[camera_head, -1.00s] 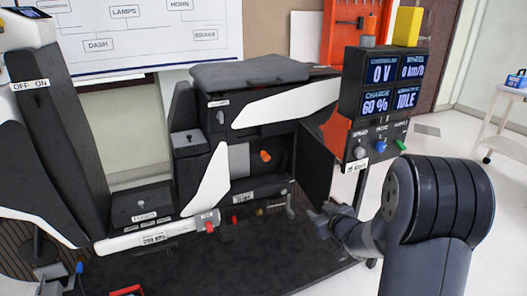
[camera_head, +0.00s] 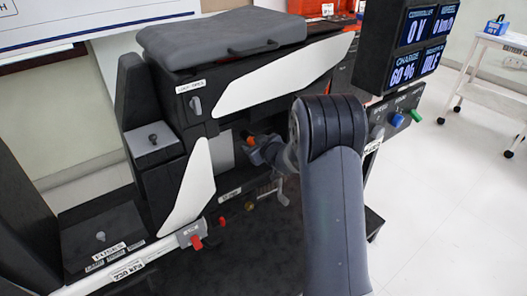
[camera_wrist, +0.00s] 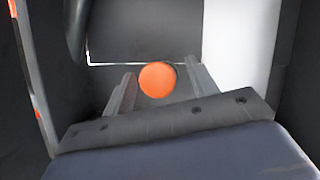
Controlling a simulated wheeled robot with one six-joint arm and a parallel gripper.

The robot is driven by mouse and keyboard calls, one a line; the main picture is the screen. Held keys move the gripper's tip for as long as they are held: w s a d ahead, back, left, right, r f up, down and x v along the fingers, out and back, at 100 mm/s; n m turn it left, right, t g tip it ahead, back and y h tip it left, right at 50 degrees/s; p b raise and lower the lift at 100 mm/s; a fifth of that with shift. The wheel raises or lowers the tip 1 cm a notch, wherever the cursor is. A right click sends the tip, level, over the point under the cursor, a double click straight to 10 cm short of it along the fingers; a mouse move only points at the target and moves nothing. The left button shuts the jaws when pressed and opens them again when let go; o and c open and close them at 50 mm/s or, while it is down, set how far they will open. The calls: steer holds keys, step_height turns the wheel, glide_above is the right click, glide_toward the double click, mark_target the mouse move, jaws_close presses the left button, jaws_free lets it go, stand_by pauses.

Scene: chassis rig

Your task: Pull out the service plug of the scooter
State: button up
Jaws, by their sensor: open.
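The service plug is a round orange knob (camera_wrist: 157,79) in the recessed bay of the scooter. In the wrist view it sits between my two open fingers, with its round end facing the camera. In the head view a small part of the plug (camera_head: 250,141) shows beside my gripper (camera_head: 253,150), which reaches into the bay. My gripper (camera_wrist: 160,88) is open, one finger on each side of the knob. I cannot tell whether either finger touches it. The scooter body (camera_head: 163,195) is black with white panels. My arm hides the right side of the bay.
A display box (camera_head: 405,50) with colored knobs stands right of my arm. A red knob (camera_head: 197,242) is on the lower rail. A white cart (camera_head: 490,95) stands at the far right.

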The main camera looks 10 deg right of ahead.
steer(key=c, duration=1)
steer(key=shift+s+d+f+b, duration=0.15)
steer(key=shift+s+d, duration=0.15)
steer(key=shift+s, duration=0.45)
steer(key=shift+s+d+f+b, duration=0.15)
steer(key=shift+s+d, duration=0.2)
steer(key=shift+s, duration=0.4)
steer(key=shift+s+d+b, duration=0.15)
steer(key=shift+s+d, duration=0.15)
steer(key=shift+s, duration=0.45)
steer(key=shift+c, duration=0.2)
steer(key=shift+s+d+f, duration=0.1)
steer(key=shift+s+d, duration=0.2)
steer(key=shift+s, duration=0.5)
steer(key=shift+s+d+f, duration=0.1)
steer(key=shift+s+d, duration=0.25)
steer(key=shift+s, duration=0.4)
steer(key=shift+s+d+f, duration=0.1)
steer(key=shift+s+d, duration=0.2)
steer(key=shift+s, duration=0.5)
